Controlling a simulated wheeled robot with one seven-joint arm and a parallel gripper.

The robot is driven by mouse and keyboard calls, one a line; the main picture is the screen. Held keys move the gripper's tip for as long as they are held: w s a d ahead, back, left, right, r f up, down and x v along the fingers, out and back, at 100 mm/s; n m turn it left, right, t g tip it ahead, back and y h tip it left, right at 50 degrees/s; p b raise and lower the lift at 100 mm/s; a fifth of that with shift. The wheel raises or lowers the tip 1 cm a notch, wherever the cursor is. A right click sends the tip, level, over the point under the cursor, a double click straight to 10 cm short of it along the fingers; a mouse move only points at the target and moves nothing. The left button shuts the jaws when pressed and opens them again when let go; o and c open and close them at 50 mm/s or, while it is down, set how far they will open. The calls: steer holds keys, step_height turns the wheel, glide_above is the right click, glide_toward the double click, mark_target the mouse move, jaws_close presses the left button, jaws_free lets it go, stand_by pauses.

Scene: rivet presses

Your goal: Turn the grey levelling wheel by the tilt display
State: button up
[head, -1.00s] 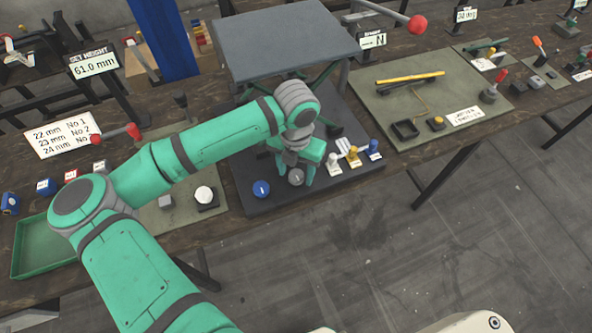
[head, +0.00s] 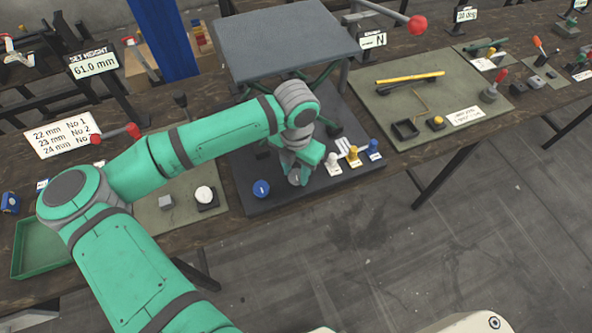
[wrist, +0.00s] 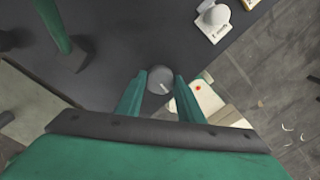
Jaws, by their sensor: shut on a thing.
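The grey levelling wheel (head: 294,180) is a small round knob with a pale mark, on the dark base plate under the lift table. In the head view my gripper (head: 297,177) hides most of it. In the wrist view the wheel (wrist: 158,83) sits between the two green fingers of my gripper (wrist: 161,79), which are shut on it. A small display reading in degrees (head: 466,15) stands at the far back right; its digits are hard to read.
A blue knob (head: 261,189) is close to the left on the same plate. White, yellow and blue levers (head: 353,156) stand to the right. The grey lift table top (head: 285,45) is behind the gripper. A red-tipped lever (head: 415,25) reaches out at upper right.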

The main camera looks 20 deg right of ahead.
mark_target(296, 175)
steer(key=m, duration=1.1)
steer(key=shift+m, duration=0.4)
steer(key=m, duration=1)
steer(key=shift+m, duration=0.3)
steer(key=o, duration=1.1)
step_height(296, 175, up, 11)
steer(key=shift+f, duration=0.1)
